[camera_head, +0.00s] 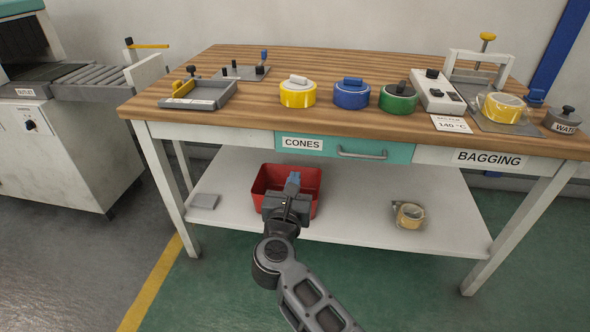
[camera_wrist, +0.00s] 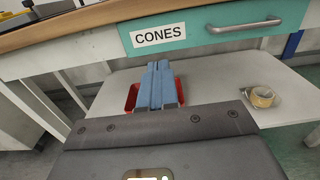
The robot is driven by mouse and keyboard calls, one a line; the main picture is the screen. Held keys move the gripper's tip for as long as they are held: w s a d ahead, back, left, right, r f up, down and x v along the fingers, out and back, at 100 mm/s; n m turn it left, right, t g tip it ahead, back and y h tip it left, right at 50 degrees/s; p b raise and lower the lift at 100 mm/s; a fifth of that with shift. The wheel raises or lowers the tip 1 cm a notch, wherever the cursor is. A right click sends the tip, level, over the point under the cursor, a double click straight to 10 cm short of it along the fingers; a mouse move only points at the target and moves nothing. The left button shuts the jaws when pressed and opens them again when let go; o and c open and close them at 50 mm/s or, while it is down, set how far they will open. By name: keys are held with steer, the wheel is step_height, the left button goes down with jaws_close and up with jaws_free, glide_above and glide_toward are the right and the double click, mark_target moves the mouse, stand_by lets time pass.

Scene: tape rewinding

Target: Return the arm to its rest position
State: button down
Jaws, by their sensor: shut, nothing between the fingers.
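My gripper (camera_head: 292,182) is shut and empty, with its blue fingers together. In the head view it shows in front of the red bin (camera_head: 262,184) on the lower shelf, covering part of it. In the wrist view the shut fingers (camera_wrist: 159,82) point forward, below the CONES drawer front and in front of the red bin (camera_wrist: 131,98), whose edges show on both sides. My arm reaches up from the bottom of the head view.
The wooden bench (camera_head: 250,95) carries yellow, blue and green tape rolls, a grey tray and a bagging device. The teal CONES drawer (camera_head: 325,149) is shut. A tape roll (camera_head: 409,215) lies on the lower shelf (camera_head: 350,200). The green floor in front is clear.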

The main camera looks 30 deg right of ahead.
steer(key=s+d+f+n+t+y, duration=0.1)
steer(key=s+d+n+t+y, duration=0.2)
steer(key=s+n, duration=1.55)
steer(key=s+a+r+n+g+y, duration=0.1)
steer(key=s+a+r+n+y, duration=0.15)
steer(key=s+n, duration=0.65)
steer(key=s+a+r+n+g+y, duration=0.1)
steer(key=s+n+y, duration=0.2)
steer(key=s+n, duration=0.6)
steer(key=s+a+r+n+g+y, duration=0.1)
steer(key=s+a+r+n+y, duration=0.1)
steer(key=s+n, duration=0.75)
step_height(320, 180, up, 15)
steer(key=s+m+p, duration=0.2)
steer(key=p, duration=1.2)
steer(key=shift+s+f+m, duration=0.15)
steer(key=shift+m, duration=0.25)
steer(key=shift+a, duration=0.1)
